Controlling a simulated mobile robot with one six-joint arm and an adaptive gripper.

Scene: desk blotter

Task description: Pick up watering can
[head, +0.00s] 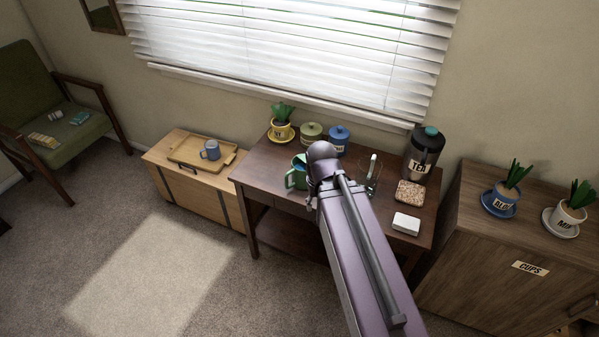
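A green vessel with a side handle (296,178) stands on the dark wooden table, left of my arm's end. It may be the watering can, but my arm covers its right side and no spout shows. Something teal shows at its top. My arm reaches in from the bottom right, and its rounded end is over the table close beside the green vessel. The fingers of my gripper are hidden behind the arm, so whether they touch anything cannot be seen.

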